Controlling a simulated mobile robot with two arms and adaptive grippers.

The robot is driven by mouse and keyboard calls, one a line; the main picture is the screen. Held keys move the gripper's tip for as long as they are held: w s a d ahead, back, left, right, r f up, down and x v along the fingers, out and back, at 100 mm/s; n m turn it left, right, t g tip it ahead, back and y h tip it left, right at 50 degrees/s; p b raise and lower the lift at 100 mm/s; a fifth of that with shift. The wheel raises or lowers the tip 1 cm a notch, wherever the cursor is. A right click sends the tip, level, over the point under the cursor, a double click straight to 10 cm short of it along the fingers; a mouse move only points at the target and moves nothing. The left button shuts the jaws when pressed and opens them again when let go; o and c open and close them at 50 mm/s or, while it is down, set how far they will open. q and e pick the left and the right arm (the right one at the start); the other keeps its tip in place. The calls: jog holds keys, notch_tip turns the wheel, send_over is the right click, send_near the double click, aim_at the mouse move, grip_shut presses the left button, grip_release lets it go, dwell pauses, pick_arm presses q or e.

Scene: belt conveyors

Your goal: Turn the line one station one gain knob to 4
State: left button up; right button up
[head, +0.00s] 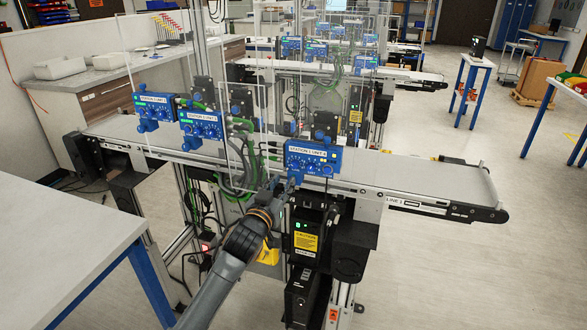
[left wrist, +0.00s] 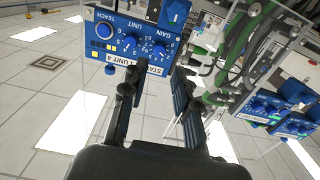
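A blue control box (head: 313,158), labelled station 1 unit 4, is mounted at the near side of the line 1 conveyor. In the left wrist view the box (left wrist: 109,41) appears upside down, with a gain knob (left wrist: 158,50) and a unit knob (left wrist: 128,45) beside it. I cannot read the gain setting surely. My left gripper (head: 282,185) is just below the box's left part. In the left wrist view its fingers (left wrist: 159,80) are spread apart, with nothing between them, and their tips point at the knobs. My right gripper is out of view.
The conveyor belt (head: 440,180) is empty to the right of the box. Two more blue control boxes (head: 203,125) (head: 155,105) stand along the line, near clear panels and green hoses. A white table (head: 60,250) is at the near left. Open floor lies to the right.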

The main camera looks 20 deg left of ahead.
aim_at(294, 167)
pick_arm(q)
jog(key=w, duration=0.7)
jog(key=shift+w+d+p, duration=0.2)
jog(key=shift+w+p, duration=0.15)
jog(key=shift+p, duration=0.05)
grip_shut()
